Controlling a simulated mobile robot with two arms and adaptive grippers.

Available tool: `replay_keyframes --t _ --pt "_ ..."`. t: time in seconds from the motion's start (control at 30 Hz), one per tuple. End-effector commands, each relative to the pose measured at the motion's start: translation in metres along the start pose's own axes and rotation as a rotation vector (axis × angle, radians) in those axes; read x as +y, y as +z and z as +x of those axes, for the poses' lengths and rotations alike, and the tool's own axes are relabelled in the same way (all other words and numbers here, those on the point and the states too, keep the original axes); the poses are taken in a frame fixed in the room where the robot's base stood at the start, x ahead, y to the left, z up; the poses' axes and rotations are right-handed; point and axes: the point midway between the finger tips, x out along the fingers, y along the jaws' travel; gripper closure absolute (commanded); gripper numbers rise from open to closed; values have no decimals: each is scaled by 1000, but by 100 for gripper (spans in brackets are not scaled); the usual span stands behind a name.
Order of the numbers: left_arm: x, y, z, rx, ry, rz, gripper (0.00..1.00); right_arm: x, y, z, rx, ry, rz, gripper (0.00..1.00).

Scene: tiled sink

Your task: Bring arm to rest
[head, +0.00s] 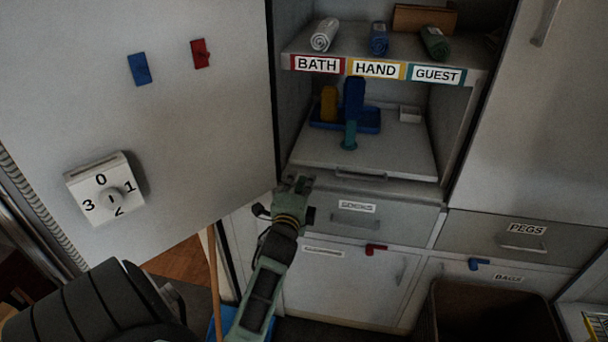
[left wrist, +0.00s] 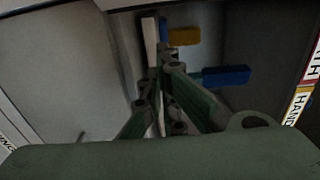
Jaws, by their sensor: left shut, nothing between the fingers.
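My left arm comes up from the bottom of the head view, and its gripper (head: 296,184) is in front of the open cupboard, near the front left edge of the lower shelf (head: 390,160). In the left wrist view the left gripper (left wrist: 160,75) is shut, with nothing between its fingers. Beyond the fingers there are a yellow block-like item (left wrist: 183,36) and a blue one (left wrist: 225,76). My right gripper is not in view.
The upper shelf (head: 480,66) holds rolled towels above BATH, HAND and GUEST labels. A blue tray (head: 370,124) with upright items is on the lower shelf. A large white door (head: 200,130) stands at left. A brown bin (head: 480,310) is at lower right.

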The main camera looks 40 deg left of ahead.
Motion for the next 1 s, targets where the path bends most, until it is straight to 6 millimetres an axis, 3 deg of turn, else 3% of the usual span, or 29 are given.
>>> replay_keyframes --t 0.33,0.73,0.87,0.97,1.0 --pt "3 0 -56 1 4 -1 100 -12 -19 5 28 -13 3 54" --pt "5 -2 -66 4 9 -6 100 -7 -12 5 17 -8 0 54" --pt "39 -17 -67 35 77 -63 100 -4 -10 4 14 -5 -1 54" --pt "95 -41 -75 76 190 -157 100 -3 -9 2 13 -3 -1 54" --pt "122 -52 -81 92 248 -203 100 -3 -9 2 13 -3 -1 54"
